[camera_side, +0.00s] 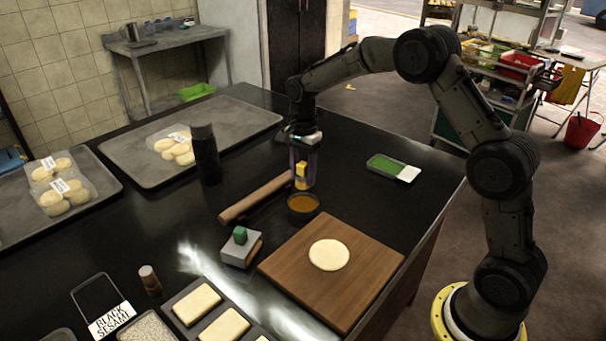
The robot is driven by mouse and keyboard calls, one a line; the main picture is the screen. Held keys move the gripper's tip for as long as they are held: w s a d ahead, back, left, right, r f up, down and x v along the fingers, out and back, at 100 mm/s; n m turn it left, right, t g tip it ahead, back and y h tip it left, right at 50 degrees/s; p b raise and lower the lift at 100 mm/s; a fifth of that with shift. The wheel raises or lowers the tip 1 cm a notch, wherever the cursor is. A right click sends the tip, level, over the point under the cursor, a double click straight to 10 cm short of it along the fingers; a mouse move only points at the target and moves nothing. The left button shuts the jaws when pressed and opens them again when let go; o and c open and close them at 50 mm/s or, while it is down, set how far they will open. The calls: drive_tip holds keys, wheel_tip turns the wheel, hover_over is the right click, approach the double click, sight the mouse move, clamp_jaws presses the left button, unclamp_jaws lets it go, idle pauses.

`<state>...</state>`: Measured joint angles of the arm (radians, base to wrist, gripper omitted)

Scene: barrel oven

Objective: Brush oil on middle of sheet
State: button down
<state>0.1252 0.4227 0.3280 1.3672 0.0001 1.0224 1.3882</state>
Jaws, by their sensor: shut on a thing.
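The sheet (329,254) is a flat, round, pale piece of dough lying on a wooden board (285,265). A small dark bowl (303,216) of orange-brown oil stands just behind the board. My gripper (303,178) points down directly above the bowl. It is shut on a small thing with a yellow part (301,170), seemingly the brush. The brush's lower end is at or just above the oil; I cannot tell whether it touches. The bristles are not clearly visible.
A rolling pin (254,199) lies left of the bowl. A grey block with a green knob (241,247) sits left of the board. A tall black bottle (205,153) stands farther back. A green-filled tray (393,168) lies right. Dough pieces (197,304) fill the front tray.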

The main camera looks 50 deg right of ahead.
drive_tip(key=shift+w, duration=0.1)
drive_tip(key=shift+s+f, duration=0.2)
drive_tip(key=shift+f, duration=0.2)
drive_tip(key=shift+m, duration=0.4)
drive_tip(key=s, duration=0.1)
drive_tip(key=s+a, duration=0.1)
drive_tip(key=s, duration=0.1)
drive_tip(key=s+a+f, duration=0.1)
drive_tip(key=s, duration=0.1)
drive_tip(key=shift+s+a, duration=0.1)
drive_tip(key=shift+s, duration=0.15)
approach(329, 253)
drive_tip(key=shift+s+d+f+n, duration=0.1)
drive_tip(key=shift+d+f+n, duration=0.1)
drive_tip(key=shift+d, duration=0.45)
drive_tip(key=shift+d+f+n, duration=0.1)
drive_tip(key=shift+d+f, duration=0.1)
drive_tip(key=shift+d, duration=0.4)
drive_tip(key=shift+s+a+r, duration=0.1)
drive_tip(key=shift+a+r, duration=0.15)
drive_tip(key=shift+f, duration=2.4)
drive_tip(key=shift+f, duration=0.5)
drive_tip(key=shift+a, duration=0.1)
drive_tip(key=shift+a, duration=0.95)
